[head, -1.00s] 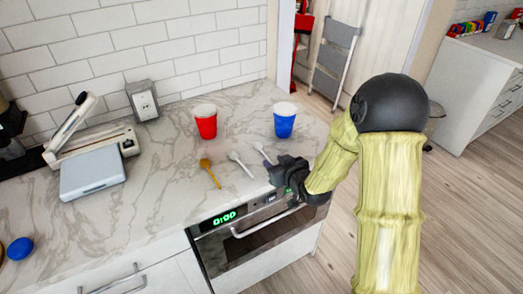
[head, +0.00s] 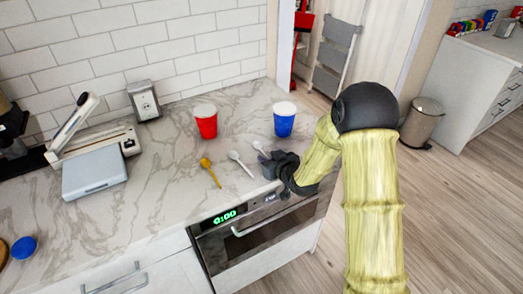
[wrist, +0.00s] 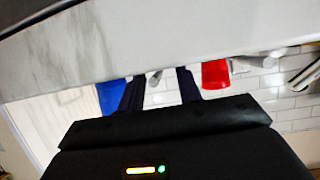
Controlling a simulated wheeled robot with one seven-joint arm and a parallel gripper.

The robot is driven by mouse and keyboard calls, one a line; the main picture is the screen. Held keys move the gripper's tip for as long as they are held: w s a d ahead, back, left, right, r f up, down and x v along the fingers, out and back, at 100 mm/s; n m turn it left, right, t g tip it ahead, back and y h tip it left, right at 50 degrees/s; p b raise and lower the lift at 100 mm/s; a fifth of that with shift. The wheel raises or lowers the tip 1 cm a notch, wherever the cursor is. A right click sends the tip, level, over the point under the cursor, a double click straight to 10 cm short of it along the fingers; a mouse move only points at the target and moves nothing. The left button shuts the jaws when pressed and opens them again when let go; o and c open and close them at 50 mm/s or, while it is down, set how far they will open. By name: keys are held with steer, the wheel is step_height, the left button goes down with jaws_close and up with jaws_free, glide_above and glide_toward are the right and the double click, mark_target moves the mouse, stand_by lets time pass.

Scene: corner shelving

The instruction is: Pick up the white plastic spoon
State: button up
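Two pale spoons lie on the marble counter. One white spoon (head: 240,163) is in full view, left of my gripper. The other (head: 258,147) is partly hidden behind my gripper, with only its bowl end showing. I cannot tell which one is plastic. My gripper (head: 265,164) is low over the counter's front edge, beside the partly hidden spoon. In the wrist view my gripper (wrist: 160,88) has its two dark fingers apart, with a small pale spoon end (wrist: 155,77) seen between them. Contact cannot be made out.
A yellow spoon (head: 209,171) lies left of the white ones. A red cup (head: 206,124) and a blue cup (head: 284,122) stand behind the spoons. An oven (head: 262,226) is below the counter edge. A grey scale-like device (head: 94,177) sits at the left.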

stand_by(0.3)
jaws_close()
steer(key=shift+r, duration=0.15)
step_height(320, 180, up, 10)
stand_by(0.5)
stand_by(0.4)
